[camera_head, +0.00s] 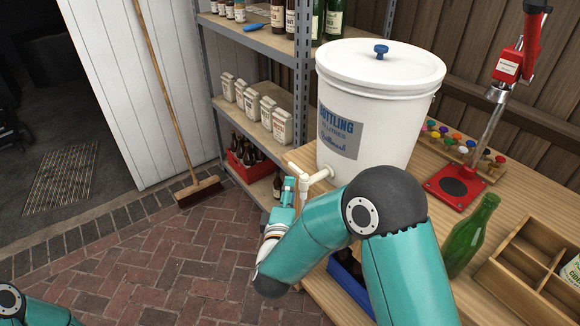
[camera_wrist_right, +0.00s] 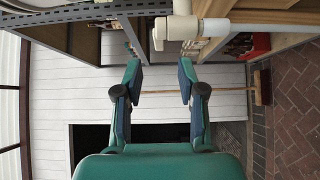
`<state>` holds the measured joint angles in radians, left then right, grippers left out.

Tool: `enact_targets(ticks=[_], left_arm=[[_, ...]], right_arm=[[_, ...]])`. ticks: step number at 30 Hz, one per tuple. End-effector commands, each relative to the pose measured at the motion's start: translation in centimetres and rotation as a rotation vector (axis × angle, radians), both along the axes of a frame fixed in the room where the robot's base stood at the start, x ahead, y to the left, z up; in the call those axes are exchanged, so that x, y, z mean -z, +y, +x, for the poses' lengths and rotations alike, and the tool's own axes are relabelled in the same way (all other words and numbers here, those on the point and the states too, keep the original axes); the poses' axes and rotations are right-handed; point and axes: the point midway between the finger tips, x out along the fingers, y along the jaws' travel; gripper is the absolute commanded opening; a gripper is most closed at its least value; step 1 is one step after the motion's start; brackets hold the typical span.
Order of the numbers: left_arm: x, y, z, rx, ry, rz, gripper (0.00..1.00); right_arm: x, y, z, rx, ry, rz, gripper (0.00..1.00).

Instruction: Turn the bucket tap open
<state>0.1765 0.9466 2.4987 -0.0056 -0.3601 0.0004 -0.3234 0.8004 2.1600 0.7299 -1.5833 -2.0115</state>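The white bottling bucket (camera_head: 370,105) stands on the wooden bench, with a blue-knobbed lid on top. Its cream-white tap (camera_head: 318,177) sticks out low on the left side, with a pale upright part at its end. My right gripper (camera_head: 290,186) is just left of the tap in the head view. In the right wrist view the gripper (camera_wrist_right: 160,72) is open and empty, its two fingers apart. The tap (camera_wrist_right: 178,28) lies ahead of the fingertips there, nearer the right finger, and is not between them. My left gripper is out of view; only part of that arm shows at bottom left.
A red bench capper (camera_head: 458,187) and a green bottle (camera_head: 470,236) stand right of the bucket. A wooden divided crate (camera_head: 525,262) lies at front right. A metal shelf (camera_head: 254,41) with bottles and cartons is behind left. A broom (camera_head: 198,188) leans on the wall.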

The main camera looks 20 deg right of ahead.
Motion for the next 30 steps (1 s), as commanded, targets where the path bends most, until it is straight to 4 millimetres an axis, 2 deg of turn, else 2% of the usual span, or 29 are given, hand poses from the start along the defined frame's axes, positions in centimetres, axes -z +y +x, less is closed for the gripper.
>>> enact_targets(ticks=[6,12,18,26,30], left_arm=[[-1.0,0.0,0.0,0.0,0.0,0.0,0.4],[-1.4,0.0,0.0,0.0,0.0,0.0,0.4],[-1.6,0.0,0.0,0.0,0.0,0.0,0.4],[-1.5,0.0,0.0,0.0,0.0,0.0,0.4],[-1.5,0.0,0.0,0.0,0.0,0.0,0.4]], right_arm=[[-0.1,-2.1,4.3,0.003,0.0,0.0,0.4],[0.0,-3.3,6.9,0.001,0.001,0.0,0.4],[0.0,-3.7,7.9,-0.002,0.001,0.0,0.4],[0.1,-3.7,8.0,-0.002,0.001,0.0,0.4],[0.1,-3.7,8.0,-0.003,0.001,0.0,0.18]])
